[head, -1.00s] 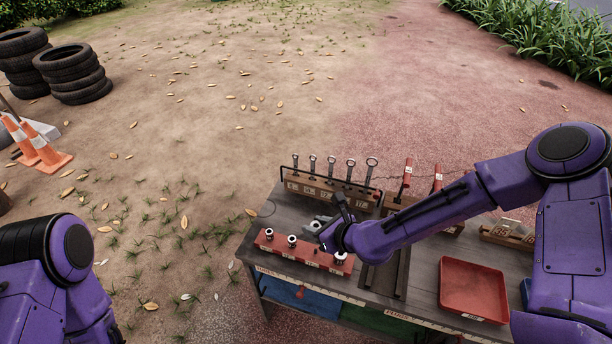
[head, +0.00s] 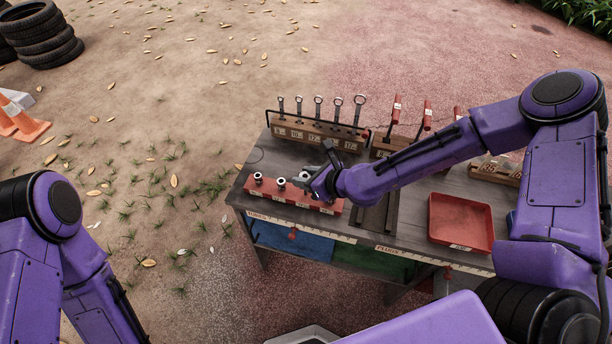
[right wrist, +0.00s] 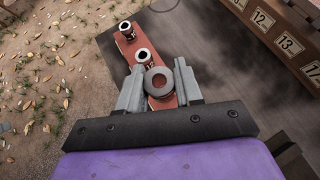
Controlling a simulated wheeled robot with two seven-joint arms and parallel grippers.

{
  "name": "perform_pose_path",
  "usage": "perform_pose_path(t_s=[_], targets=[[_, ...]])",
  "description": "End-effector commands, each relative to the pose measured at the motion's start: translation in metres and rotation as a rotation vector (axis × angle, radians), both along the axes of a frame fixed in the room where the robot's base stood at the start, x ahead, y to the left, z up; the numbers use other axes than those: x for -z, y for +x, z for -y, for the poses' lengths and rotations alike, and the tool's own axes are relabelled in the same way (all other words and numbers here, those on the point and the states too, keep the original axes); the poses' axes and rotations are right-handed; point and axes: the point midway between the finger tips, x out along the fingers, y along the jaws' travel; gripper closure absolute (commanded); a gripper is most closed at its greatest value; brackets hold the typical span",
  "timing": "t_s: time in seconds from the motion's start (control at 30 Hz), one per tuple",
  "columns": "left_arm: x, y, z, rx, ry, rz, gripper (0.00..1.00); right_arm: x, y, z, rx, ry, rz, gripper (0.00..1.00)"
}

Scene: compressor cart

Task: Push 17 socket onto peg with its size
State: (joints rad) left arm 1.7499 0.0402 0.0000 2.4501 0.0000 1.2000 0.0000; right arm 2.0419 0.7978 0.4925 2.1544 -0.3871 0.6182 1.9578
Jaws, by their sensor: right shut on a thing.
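A red peg rail (head: 265,188) lies along the table's front left edge. Two metal sockets, one at its left end (head: 258,178) and one beside it (head: 281,184), stand on it; both also show in the right wrist view (right wrist: 125,27) (right wrist: 143,55). My right gripper (head: 311,184) is over the right half of the rail. My left gripper is out of view.
Behind the rail stands a wooden rack (head: 318,134) with several upright wrenches and number labels. A red tray (head: 461,222) sits at the right, beyond a dark channel (head: 375,214). Red-handled tools (head: 427,113) stand at the back.

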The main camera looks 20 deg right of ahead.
Motion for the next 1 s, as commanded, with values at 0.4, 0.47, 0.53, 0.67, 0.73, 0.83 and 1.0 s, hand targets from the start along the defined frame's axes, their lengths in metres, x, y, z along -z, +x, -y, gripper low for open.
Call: perform_pose_path(t_s=[0.4,0.47,0.53,0.67,0.73,0.83,1.0], targets=[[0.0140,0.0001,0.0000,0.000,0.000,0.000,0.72,0.0146,0.0000,0.0002,0.001,0.000,0.001,1.00],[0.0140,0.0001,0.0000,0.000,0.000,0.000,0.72,0.0145,-0.0001,0.0002,0.001,0.000,0.001,1.00],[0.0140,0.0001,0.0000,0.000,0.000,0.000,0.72,0.0144,0.0000,0.0002,0.001,0.000,0.001,1.00],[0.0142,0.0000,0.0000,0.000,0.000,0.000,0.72,0.0146,-0.0001,0.0004,0.001,0.000,0.001,1.00],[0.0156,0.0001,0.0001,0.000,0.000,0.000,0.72,0.0153,0.0001,0.0008,0.000,0.001,0.001,1.00],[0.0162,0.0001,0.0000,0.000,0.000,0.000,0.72,0.0150,0.0001,0.0009,-0.004,0.001,0.000,1.00],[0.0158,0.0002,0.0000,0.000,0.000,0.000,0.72,0.0146,0.0001,0.0006,-0.005,0.000,0.000,1.00]])
